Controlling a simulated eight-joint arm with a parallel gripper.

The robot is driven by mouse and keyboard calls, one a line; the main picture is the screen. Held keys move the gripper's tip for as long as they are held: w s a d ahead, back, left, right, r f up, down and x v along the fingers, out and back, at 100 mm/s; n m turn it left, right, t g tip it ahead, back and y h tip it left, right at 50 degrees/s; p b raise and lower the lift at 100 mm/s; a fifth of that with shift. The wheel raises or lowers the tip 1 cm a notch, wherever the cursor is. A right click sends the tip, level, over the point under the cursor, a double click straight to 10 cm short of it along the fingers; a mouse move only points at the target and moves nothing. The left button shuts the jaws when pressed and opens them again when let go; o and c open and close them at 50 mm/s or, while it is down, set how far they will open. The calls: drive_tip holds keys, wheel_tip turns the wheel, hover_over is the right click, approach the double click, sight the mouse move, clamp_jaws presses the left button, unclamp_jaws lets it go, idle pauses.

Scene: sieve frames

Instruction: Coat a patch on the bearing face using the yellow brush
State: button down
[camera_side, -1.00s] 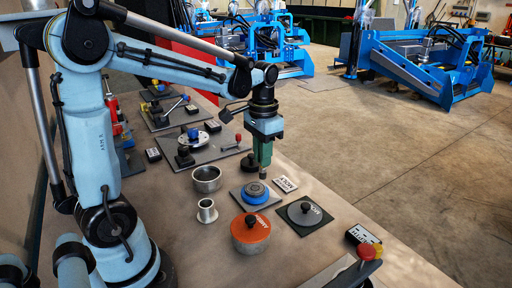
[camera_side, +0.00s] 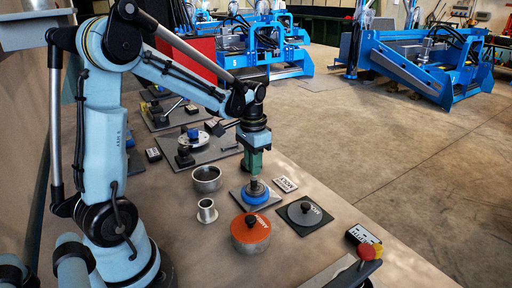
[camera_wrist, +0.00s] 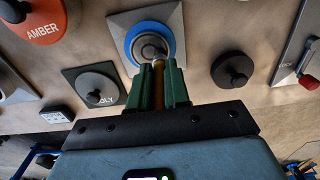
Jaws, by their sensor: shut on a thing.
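The bearing (camera_side: 256,196) is a blue ring with a grey centre on a square grey plate (camera_side: 239,193). It also shows in the wrist view (camera_wrist: 134,43). My gripper (camera_side: 253,168) is above the bearing, its green fingers pointing down. In the wrist view my gripper (camera_wrist: 161,84) is shut on the yellow brush (camera_wrist: 158,78), whose yellow shaft shows between the fingers. The brush's lower end is over the bearing's grey centre. The fingers hide part of the brush, and I cannot tell whether its tip touches the face.
An orange-lidded AMBER pot (camera_side: 250,235) stands in front of the bearing. A dark plate with a grey knobbed lid (camera_side: 304,212) is to its right. An open metal cup (camera_side: 207,179) and a flanged spool (camera_side: 207,211) stand left. A red knob (camera_side: 366,251) is at the front right.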

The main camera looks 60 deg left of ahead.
drive_tip(key=shift+a, duration=0.85)
drive_tip(key=shift+d, duration=3.2)
drive_tip(key=shift+s+a, duration=0.1)
drive_tip(key=shift+s, duration=0.35)
drive_tip(key=shift+a, duration=3)
drive_tip(key=shift+d, duration=3)
wheel_tip(320, 180, up, 8)
